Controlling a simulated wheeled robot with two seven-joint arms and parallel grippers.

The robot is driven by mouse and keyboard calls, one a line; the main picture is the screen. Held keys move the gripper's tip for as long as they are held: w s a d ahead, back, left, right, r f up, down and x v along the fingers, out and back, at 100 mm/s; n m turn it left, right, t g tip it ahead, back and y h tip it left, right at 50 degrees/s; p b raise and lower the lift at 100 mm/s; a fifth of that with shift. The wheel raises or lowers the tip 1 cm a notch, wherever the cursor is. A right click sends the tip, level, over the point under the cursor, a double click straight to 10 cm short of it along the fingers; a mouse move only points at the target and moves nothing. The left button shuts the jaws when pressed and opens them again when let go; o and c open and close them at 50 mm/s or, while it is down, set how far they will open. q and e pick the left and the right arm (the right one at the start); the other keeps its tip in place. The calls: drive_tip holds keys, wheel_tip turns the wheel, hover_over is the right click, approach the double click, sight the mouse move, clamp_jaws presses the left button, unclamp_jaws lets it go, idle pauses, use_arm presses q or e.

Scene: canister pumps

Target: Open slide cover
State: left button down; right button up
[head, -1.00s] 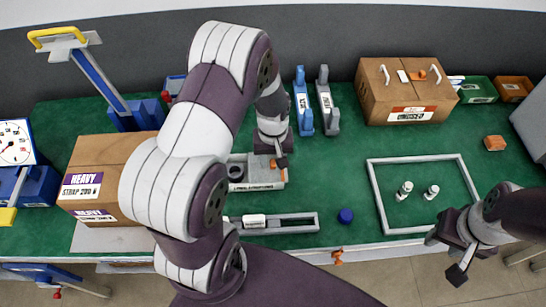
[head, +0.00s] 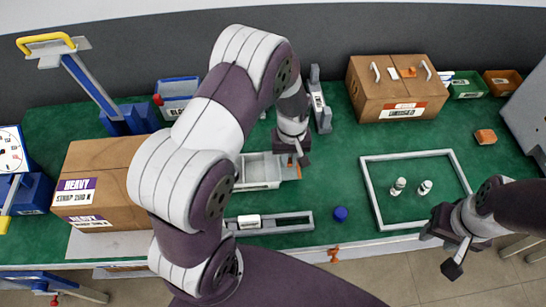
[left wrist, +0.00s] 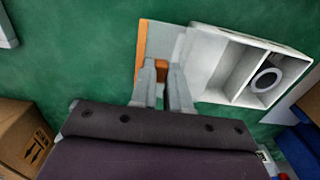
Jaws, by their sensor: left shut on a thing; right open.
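The grey box (head: 257,186) stands on the green bench, with its white rim also in the left wrist view (left wrist: 250,40). Its open compartments show, one with a round ring (left wrist: 266,80) in it. The slide cover (left wrist: 159,38) is a light grey plate with an orange end edge, sticking out from the box's end away from the ring. My left gripper (left wrist: 162,72) is shut on the cover's small orange handle (left wrist: 161,66). In the head view my left gripper (head: 300,162) is at the box's right end. My right gripper (head: 446,254) is open and empty at the bench's front edge.
A grey rail-like fixture (head: 275,222) lies in front of the box, with a blue cap (head: 340,214) to its right. A heavy carton (head: 92,165) stands left. A grey frame (head: 370,195) with two white bottles lies right. Bench between frame and box is mostly clear.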

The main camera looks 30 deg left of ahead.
use_arm(q)
drive_tip(key=shift+w+d, duration=0.2)
drive_tip(key=shift+d, duration=0.15)
drive_tip(key=c, duration=1.1)
unclamp_jaws()
drive_tip(key=shift+r, duration=0.1)
wheel_tip(320, 180, up, 12)
drive_tip(key=shift+r+b, duration=0.2)
drive_tip(key=shift+b, duration=0.15)
